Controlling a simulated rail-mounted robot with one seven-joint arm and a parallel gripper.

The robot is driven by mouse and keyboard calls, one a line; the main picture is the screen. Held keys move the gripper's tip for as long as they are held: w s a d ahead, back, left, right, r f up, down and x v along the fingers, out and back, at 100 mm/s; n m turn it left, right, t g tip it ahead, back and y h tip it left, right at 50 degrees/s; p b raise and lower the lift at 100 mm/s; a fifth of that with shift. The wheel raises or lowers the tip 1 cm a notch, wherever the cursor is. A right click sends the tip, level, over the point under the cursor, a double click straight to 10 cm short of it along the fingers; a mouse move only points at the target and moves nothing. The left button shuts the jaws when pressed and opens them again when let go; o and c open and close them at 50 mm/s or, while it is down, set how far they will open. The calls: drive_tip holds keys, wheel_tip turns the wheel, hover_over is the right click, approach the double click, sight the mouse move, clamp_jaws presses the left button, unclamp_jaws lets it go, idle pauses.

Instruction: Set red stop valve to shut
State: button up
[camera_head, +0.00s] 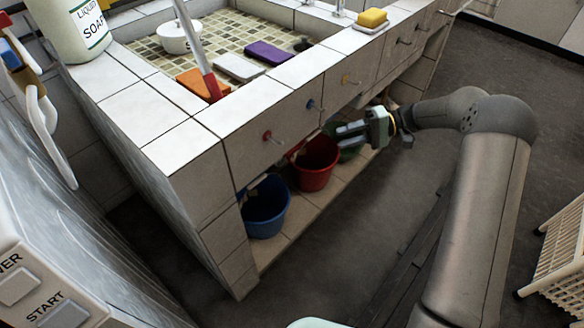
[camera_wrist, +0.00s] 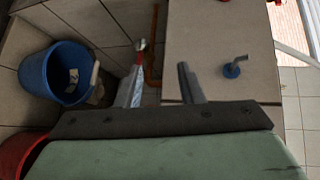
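The red stop valve (camera_head: 267,135) is on the tiled sink front in the head view, left of the blue valve (camera_head: 311,104). Its small metal lever points right and slightly down. In the wrist view, only a bit of red (camera_wrist: 246,2) shows at the top edge, probably this valve. My gripper (camera_head: 341,138) is right of the red valve and lower, near the front of the open space under the sink. It is apart from the valve. Its two fingers (camera_wrist: 162,68) are spread in the wrist view, with nothing seen held between them.
The blue valve, with a bent grey lever, also shows in the wrist view (camera_wrist: 232,70). A yellow-orange valve (camera_head: 346,79) is farther along. A blue bucket (camera_head: 266,207), a red bucket (camera_head: 315,163) and a green bucket (camera_head: 350,153) stand below. The floor before the sink is clear.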

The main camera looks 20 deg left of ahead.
drive_tip(key=w+f+n+y+b, duration=0.1)
drive_tip(key=w+f+y+b, duration=0.35)
drive_tip(key=f, duration=0.75)
drive_tip(key=b+x, duration=0.1)
drive_tip(key=x, duration=1)
drive_tip(key=b+x, duration=0.1)
drive_tip(key=x, duration=0.4)
drive_tip(key=shift+w+a+r+b, duration=0.25)
drive_tip(key=shift+a+r+b, duration=0.05)
drive_tip(key=shift+a+r, duration=0.1)
drive_tip(key=shift+c, duration=0.2)
clamp_jaws()
